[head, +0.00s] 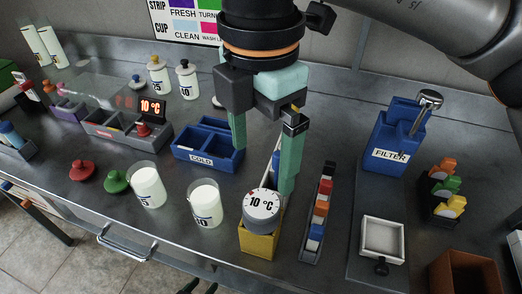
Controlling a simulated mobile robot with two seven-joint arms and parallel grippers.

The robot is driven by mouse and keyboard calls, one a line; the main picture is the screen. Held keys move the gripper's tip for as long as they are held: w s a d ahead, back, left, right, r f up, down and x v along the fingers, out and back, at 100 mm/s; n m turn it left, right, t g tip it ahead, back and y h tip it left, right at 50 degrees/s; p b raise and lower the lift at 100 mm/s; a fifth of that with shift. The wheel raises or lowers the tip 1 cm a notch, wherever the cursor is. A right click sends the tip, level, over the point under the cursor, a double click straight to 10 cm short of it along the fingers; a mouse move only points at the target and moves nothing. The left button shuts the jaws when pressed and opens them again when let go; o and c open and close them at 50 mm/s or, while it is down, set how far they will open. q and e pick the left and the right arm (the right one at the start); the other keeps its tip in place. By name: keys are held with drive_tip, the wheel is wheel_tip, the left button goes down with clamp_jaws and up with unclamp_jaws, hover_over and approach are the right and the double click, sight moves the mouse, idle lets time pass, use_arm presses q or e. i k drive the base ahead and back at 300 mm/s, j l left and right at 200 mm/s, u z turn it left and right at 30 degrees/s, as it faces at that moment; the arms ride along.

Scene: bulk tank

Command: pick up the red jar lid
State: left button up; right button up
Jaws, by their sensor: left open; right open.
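The red jar lid (82,171) lies flat on the metal bench at the left, its round knob upward. It is fully visible, beside a green jar lid (116,182). My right gripper (264,168) points down near the middle of the bench. Its two green fingers are apart, on either side of a gap over the right end of the blue bin. It is well to the right of the red lid and apart from it. My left gripper cannot be made out.
Two open white jars (204,205) stand right of the lids. A blue COLD bin (194,160), a yellow box with a 10 °C dial (259,243) and a rack of coloured blocks (318,215) surround my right gripper. A grey tray (110,133) lies behind the lids.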

sight(80, 171)
drive_tip(key=u, duration=1.4)
